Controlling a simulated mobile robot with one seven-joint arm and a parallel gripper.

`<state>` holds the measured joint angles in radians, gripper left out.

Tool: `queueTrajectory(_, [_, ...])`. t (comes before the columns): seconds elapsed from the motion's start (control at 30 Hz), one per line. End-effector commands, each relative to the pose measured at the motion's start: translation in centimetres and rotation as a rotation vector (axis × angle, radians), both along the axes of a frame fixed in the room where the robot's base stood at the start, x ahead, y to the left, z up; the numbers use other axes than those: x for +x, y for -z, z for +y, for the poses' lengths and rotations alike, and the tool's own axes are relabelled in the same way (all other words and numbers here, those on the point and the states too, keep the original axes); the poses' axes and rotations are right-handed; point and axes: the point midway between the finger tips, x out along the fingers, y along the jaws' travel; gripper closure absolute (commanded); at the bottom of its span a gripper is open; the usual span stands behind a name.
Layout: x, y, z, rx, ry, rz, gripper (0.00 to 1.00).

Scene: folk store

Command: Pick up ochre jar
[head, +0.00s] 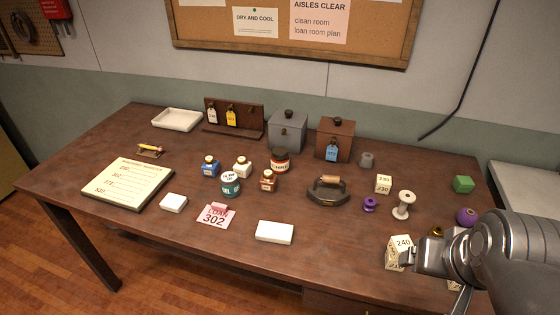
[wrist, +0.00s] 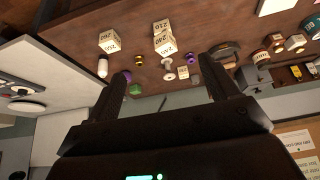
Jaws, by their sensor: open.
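Several small jars stand in a group mid-table in the head view. A rust-brown jar (head: 268,182) with a cream label is nearest to ochre, but I cannot tell its name for sure. In the wrist view jars show small at the upper right. My gripper (wrist: 163,67) is open and empty, at the table's right end, well away from the jars.
A flat iron (head: 328,194), spools (head: 403,204) and numbered blocks (head: 383,184) stand between my gripper and the jars. A grey box (head: 288,132) and brown box (head: 334,140) stand behind. A white block (head: 275,232) lies in front. Left of it is a pink card (head: 215,216).

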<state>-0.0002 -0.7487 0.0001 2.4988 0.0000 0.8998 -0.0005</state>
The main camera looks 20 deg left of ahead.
Motion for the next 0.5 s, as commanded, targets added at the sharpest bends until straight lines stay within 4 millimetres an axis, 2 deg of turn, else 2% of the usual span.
queueTrajectory(0.17, [2.3, -1.1, 0.8, -0.012, -0.040, 0.001, 0.20])
queueTrajectory(0.37, [8.6, -3.2, 3.7, -0.039, -0.148, -0.003, 0.20])
queueTrajectory(0.5, [13.4, -4.0, 6.4, -0.054, -0.233, -0.009, 0.20])
